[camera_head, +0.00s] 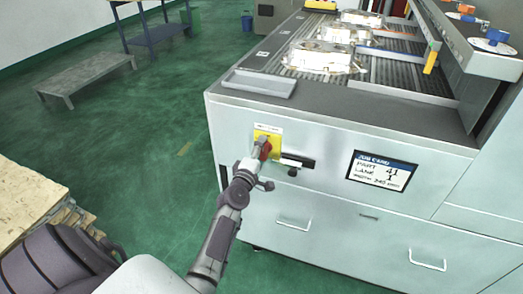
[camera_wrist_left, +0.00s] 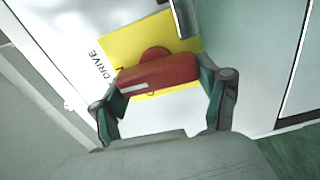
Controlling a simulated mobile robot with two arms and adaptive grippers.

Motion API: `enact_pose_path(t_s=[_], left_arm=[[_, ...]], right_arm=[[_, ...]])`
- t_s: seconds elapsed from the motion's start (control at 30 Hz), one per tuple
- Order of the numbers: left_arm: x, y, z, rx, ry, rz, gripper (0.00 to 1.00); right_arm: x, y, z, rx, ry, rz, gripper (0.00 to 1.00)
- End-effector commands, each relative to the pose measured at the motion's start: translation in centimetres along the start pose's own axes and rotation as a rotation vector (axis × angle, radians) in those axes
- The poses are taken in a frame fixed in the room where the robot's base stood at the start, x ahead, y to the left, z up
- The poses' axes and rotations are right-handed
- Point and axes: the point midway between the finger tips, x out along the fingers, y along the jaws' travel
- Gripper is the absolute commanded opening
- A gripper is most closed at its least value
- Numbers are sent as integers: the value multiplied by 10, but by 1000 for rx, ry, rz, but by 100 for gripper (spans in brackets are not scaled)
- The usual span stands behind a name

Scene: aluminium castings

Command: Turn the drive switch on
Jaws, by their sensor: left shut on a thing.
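The drive switch (camera_wrist_left: 158,74) is a red rotary handle with a white line on a yellow plate (camera_wrist_left: 118,45), beside the word DRIVE. In the head view the red switch (camera_head: 265,150) is on the front of the grey machine cabinet, partly hidden by my gripper. My left gripper (camera_head: 256,160) is at the switch. In the left wrist view my left gripper (camera_wrist_left: 164,88) has one finger at each end of the red handle and is shut on it. The handle lies slightly tilted across the plate. My right gripper is not in view.
A black handle or latch (camera_head: 295,161) projects just right of the switch. A job card screen (camera_head: 381,171) is farther right. Drawers with handles (camera_head: 294,224) are below. A grey tray (camera_head: 259,83) and castings (camera_head: 323,57) sit on top.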

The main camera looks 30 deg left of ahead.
Motion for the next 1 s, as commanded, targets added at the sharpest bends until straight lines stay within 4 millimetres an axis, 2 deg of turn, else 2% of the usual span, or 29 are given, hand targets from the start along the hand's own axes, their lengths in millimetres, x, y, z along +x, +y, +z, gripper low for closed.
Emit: enact_pose_path(t_s=[0.67, 0.7, 0.83, 1.0], left_arm=[[0, -1, 0, -62, 2, -1, 40], [0, -1, 0, -62, 2, -1, 79], [0, -1, 0, -61, 1, -1, 100], [0, -1, 0, -59, 1, -1, 100]], right_arm=[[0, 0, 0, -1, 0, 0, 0], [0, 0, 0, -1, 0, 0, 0], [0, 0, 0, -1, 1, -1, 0], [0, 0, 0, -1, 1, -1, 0]])
